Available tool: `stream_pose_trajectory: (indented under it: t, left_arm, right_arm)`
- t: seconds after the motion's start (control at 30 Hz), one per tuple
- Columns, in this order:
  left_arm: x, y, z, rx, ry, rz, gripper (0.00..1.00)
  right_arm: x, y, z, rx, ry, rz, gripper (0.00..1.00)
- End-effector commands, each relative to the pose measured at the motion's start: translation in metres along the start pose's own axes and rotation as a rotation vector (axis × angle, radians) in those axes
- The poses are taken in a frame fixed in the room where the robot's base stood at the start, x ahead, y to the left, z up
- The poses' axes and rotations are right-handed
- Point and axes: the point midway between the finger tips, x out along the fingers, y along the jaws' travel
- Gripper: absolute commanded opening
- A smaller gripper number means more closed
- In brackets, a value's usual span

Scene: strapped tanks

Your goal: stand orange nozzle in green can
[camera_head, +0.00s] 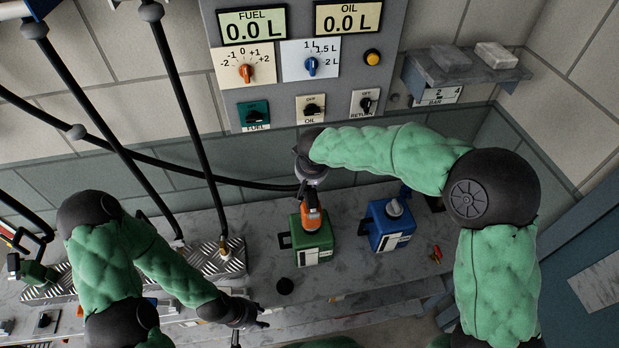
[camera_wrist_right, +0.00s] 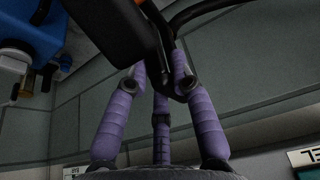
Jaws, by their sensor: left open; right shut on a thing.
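The green can (camera_head: 316,250) stands upright on the bench, left of a blue can. The orange nozzle (camera_head: 311,214) appears right over the green can's top and hides its opening. I cannot tell whether its spout is inside. My right gripper (camera_head: 310,175) is shut on the nozzle from above. In the right wrist view its purple fingers (camera_wrist_right: 163,95) close around a dark part of the nozzle (camera_wrist_right: 125,35). My left gripper (camera_head: 262,315) is open and empty, low over the bench front, left of the green can.
The blue can (camera_head: 390,228) stands close on the right, with a pale cap on top. A dark round cap (camera_head: 284,286) lies in front of the green can. Black hoses (camera_head: 165,110) hang at the left over a metal tread plate (camera_head: 200,262). The control panel (camera_head: 305,60) is behind.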

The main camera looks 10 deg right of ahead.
Motion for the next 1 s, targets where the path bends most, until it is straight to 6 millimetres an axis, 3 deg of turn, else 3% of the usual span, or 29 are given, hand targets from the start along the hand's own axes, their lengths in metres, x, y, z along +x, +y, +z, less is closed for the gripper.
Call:
stream_pose_trajectory:
  t: [0.17,0.2,0.27,0.3,0.77,1.0]
  left_arm:
    - [0.006,-0.002,-0.001,-0.001,0.001,0.000,0.40]
    - [0.005,-0.002,-0.001,-0.001,0.001,0.000,0.40]
    - [0.004,-0.002,-0.001,-0.001,0.002,0.000,0.40]
    - [0.004,-0.002,-0.002,-0.001,0.003,0.000,0.40]
    - [0.002,-0.001,-0.003,-0.001,0.007,0.000,0.40]
    - [-0.015,0.005,-0.002,-0.001,0.006,0.000,0.40]
  right_arm:
    - [0.004,0.000,0.001,0.001,0.002,0.000,0.00]
    - [0.004,0.000,0.001,0.001,0.002,0.000,0.32]
    - [0.003,0.000,0.001,0.001,0.002,0.000,0.49]
    - [0.003,0.000,0.001,0.000,0.002,0.000,0.51]
    - [0.003,0.000,0.002,-0.001,-0.002,0.000,0.51]
    - [-0.015,0.000,-0.006,0.000,-0.001,0.000,0.51]
